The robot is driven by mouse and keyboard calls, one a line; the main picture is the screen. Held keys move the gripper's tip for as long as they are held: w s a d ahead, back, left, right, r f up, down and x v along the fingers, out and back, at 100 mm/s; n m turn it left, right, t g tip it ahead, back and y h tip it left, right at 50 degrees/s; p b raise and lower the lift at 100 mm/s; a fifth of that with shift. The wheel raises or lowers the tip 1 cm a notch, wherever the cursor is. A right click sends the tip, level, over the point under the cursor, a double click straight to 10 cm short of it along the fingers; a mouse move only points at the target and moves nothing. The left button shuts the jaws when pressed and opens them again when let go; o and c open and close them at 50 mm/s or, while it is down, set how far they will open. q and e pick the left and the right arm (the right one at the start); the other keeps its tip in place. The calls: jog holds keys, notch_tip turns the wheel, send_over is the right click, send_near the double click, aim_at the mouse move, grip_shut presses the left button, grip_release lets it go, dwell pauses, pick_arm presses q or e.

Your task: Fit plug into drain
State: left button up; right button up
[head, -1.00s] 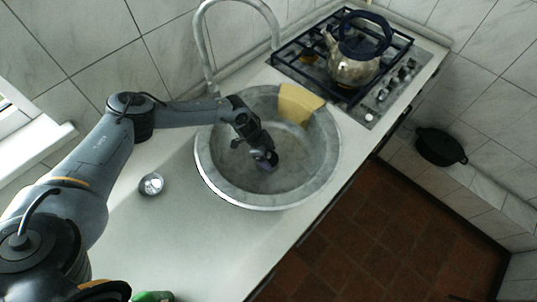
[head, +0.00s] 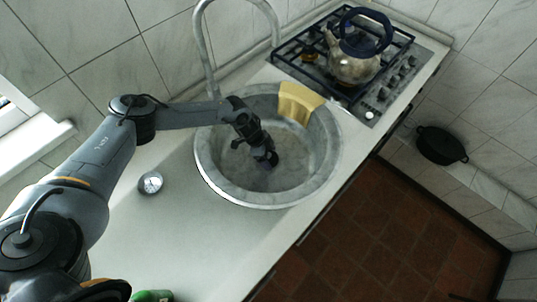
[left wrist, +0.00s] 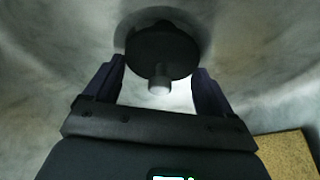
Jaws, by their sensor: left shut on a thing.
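The plug (left wrist: 160,54) is a dark disc with a pale-tipped stub, seen between the fingers in the left wrist view. The drain cannot be made out clearly; a dark patch shows behind the plug in the left wrist view. I cannot tell whether plug and drain touch. My right gripper is not in view.
A yellow cloth or sponge (head: 297,102) lies on the basin's back wall. The faucet (head: 203,45) arches behind. A kettle (head: 352,65) stands on the hob at right. A small round metal item (head: 150,183) and a green item (head: 152,296) are on the counter, otherwise clear in front.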

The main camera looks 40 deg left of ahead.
pick_arm(q)
jog(key=shift+f, duration=0.3)
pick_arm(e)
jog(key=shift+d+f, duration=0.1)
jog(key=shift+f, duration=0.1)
pick_arm(q)
jog(key=shift+s+a+f, duration=0.1)
jog(key=shift+f, duration=0.05)
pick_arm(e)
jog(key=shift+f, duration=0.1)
